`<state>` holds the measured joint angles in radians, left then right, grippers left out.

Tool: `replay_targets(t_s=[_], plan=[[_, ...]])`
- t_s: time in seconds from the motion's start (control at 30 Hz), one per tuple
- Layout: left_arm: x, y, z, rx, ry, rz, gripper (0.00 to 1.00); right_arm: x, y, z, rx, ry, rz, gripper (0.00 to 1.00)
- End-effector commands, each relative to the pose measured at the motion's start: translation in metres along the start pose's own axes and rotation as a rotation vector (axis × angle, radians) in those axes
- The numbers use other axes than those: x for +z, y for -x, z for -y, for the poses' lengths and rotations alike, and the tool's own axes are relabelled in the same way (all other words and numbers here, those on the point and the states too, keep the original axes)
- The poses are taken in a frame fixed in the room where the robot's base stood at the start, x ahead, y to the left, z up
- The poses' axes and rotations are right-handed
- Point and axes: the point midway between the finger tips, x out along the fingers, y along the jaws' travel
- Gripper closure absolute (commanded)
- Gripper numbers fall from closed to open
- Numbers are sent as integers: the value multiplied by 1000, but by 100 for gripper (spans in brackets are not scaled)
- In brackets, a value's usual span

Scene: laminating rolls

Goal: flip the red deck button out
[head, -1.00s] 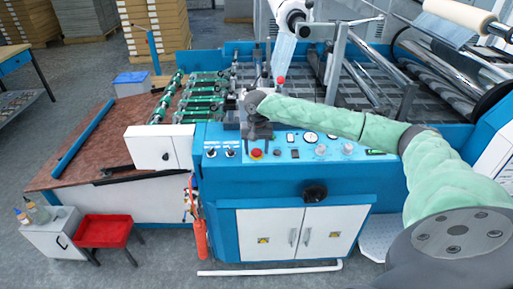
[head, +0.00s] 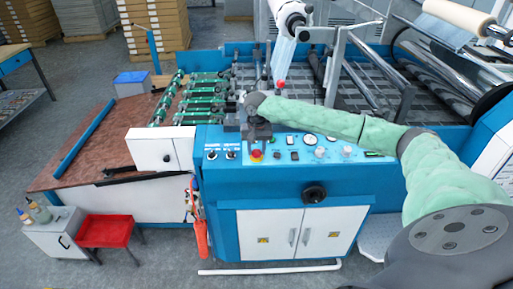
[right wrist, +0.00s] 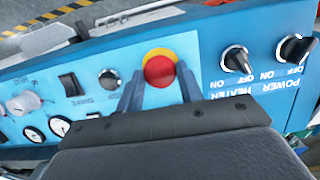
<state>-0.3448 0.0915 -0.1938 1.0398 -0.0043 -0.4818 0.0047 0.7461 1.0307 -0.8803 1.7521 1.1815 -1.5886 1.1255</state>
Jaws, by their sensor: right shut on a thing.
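The red deck button (head: 257,153) sits in a yellow ring on the blue control panel (head: 290,180) of the laminating machine. It also shows in the right wrist view (right wrist: 160,71), its round red cap facing the camera. My right gripper (head: 257,146) is over the button, with its fingers pointing down at the panel. In the right wrist view its two fingers (right wrist: 159,86) stand on either side of the button, shut on it. The gripper covers part of the panel behind it. My left gripper is not in view.
Black knobs labelled heater (right wrist: 237,60) and power (right wrist: 296,50) are beside the button. A black switch (right wrist: 71,84) and gauges (right wrist: 60,126) are on its other side. Green rollers (head: 203,95) lie behind the panel. A red-topped post (head: 281,84) stands behind my right wrist.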

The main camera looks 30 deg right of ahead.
Motion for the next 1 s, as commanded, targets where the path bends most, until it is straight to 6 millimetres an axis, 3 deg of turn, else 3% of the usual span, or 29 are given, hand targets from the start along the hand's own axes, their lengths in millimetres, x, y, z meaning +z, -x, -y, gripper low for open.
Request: replay_targets(t_s=[0.27, 0.3, 0.4, 0.77, 1.0], plan=[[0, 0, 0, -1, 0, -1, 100, -2, 4, 0, -3, -1, -5, 100], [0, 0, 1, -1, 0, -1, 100, -2, 4, 0, -3, -1, -5, 56], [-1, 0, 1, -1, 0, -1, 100, -2, 4, 0, -2, -1, -4, 41], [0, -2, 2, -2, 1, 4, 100, -2, 6, 0, -2, -1, -4, 41], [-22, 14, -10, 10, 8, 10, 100, -1, 36, 0, -4, -1, -5, 41]])
